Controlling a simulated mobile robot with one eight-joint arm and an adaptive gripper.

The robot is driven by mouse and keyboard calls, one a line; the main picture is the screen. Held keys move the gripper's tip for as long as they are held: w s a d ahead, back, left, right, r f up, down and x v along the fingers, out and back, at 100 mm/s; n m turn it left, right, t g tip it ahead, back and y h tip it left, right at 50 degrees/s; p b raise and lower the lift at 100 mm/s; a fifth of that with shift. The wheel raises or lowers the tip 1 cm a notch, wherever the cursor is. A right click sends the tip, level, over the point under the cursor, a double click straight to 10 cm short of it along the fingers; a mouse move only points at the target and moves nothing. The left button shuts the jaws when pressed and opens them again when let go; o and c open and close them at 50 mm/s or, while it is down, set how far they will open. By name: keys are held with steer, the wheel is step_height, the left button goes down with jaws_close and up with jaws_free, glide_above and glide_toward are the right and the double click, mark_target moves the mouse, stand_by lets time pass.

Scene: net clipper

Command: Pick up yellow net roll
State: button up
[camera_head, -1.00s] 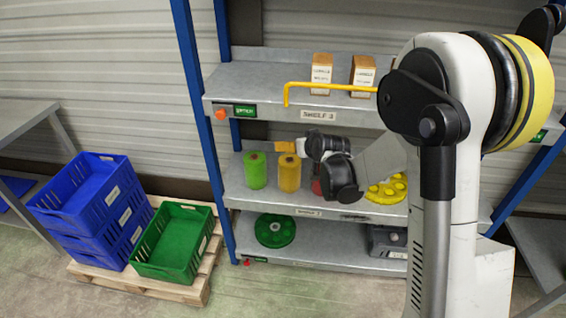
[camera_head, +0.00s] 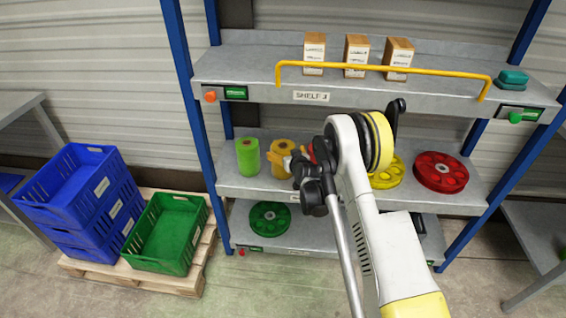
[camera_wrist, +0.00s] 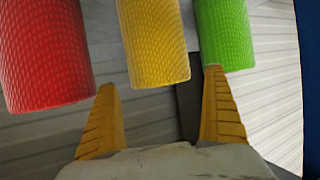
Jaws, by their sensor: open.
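The yellow net roll (camera_head: 284,147) stands upright on the middle shelf between the green net roll (camera_head: 247,157) and the red net roll (camera_head: 312,152), which is mostly hidden by my arm. My gripper (camera_head: 279,161) is in front of the yellow roll and hides its lower part. In the wrist view the yellow roll (camera_wrist: 155,40) is at top centre, with the red roll (camera_wrist: 42,50) left and the green roll (camera_wrist: 224,35) right. My open, empty gripper (camera_wrist: 160,80) has its yellow fingers spread to either side of the yellow roll's end in the picture. Contact cannot be told.
A yellow bar (camera_head: 385,68) runs along the upper shelf front (camera_head: 270,92). Yellow (camera_head: 388,174) and red (camera_head: 440,172) reels lie right on the middle shelf. A green reel (camera_head: 270,218) is below. Blue (camera_head: 100,190) and green (camera_head: 168,235) crates stand left.

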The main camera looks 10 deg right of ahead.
steer(key=b+x, duration=0.2)
steer(key=x, duration=0.2)
steer(key=shift+f, duration=0.1)
steer(key=shift+w, duration=0.5)
steer(key=c, duration=1.2)
steer(key=shift+c, duration=0.2)
